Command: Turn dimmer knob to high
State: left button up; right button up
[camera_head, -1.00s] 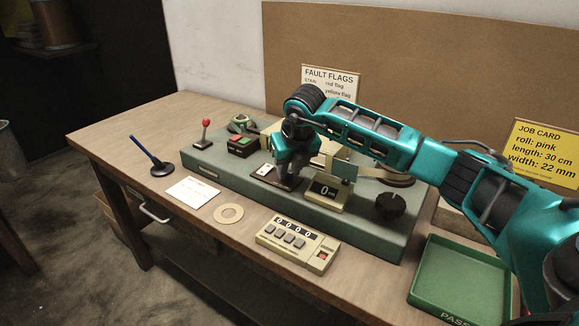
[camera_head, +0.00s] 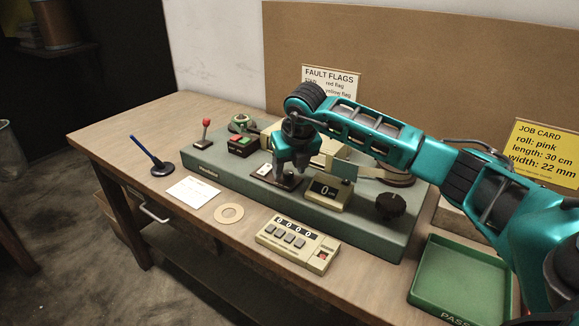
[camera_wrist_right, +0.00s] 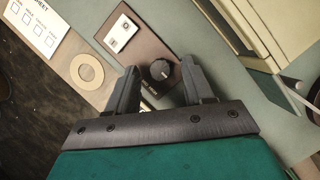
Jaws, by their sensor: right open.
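The dimmer knob (camera_wrist_right: 160,69) is a small round dark knob with a pale pointer mark. It sits on a dark brown plate (camera_wrist_right: 145,45) beside a white rocker switch (camera_wrist_right: 121,32). My right gripper (camera_wrist_right: 161,67) is open, with one finger on each side of the knob in the wrist view; I cannot tell whether they touch it. In the head view my right gripper (camera_head: 291,172) points down over the plate and hides the knob. The white switch (camera_head: 263,170) shows just left of it. My left gripper is not in view.
The plate is on a grey-green machine base (camera_head: 225,170) with a counter display (camera_head: 327,191) and a larger black knob (camera_head: 391,205) to the right. A keypad box (camera_head: 297,243), a cardboard ring (camera_head: 229,213) and a green tray (camera_head: 460,275) lie in front.

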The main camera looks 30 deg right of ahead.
jog(key=v, duration=1.2)
jog(key=shift+r, duration=0.3)
